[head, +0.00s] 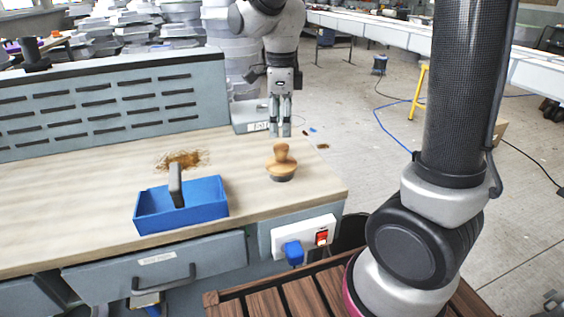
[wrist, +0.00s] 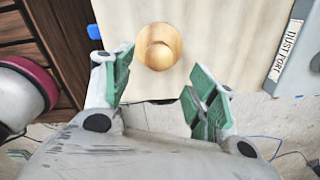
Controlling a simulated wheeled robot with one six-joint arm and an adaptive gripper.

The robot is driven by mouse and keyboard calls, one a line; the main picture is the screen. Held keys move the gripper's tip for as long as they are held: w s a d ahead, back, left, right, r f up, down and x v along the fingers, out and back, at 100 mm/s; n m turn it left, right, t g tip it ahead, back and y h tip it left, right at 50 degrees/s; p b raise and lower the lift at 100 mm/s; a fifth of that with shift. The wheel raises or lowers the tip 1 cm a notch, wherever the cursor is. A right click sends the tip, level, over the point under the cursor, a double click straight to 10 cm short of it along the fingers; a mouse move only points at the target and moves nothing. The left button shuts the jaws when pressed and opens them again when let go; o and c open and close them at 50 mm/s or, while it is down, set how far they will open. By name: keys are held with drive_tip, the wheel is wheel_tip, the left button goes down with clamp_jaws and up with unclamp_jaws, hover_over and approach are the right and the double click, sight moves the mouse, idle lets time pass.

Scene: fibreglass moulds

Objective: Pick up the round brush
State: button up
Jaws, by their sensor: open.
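The round brush (head: 282,163) stands on the wooden workbench (head: 255,200) near its right end, with a wooden knob handle on top and a dark base. In the wrist view the brush (wrist: 158,47) shows from above as a round wooden disc, ahead of the fingertips. My gripper (head: 280,130) points down above the far right part of the bench, behind the brush in the head view. In the wrist view my gripper (wrist: 162,82) has its green-padded fingers spread apart with nothing between them. The brush is apart from the fingers.
A blue open tray (head: 150,218) with a grey upright handle sits left of the brush, with brown debris (head: 182,160) behind it. A box labelled DUST PORT (wrist: 284,52) lies at the bench's edge. A slotted grey panel (head: 100,107) backs the bench.

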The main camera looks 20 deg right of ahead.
sight(281, 144)
wheel_tip(281, 144, down, 8)
drive_tip(key=shift+r, duration=0.15)
idle(0.3)
clamp_jaws()
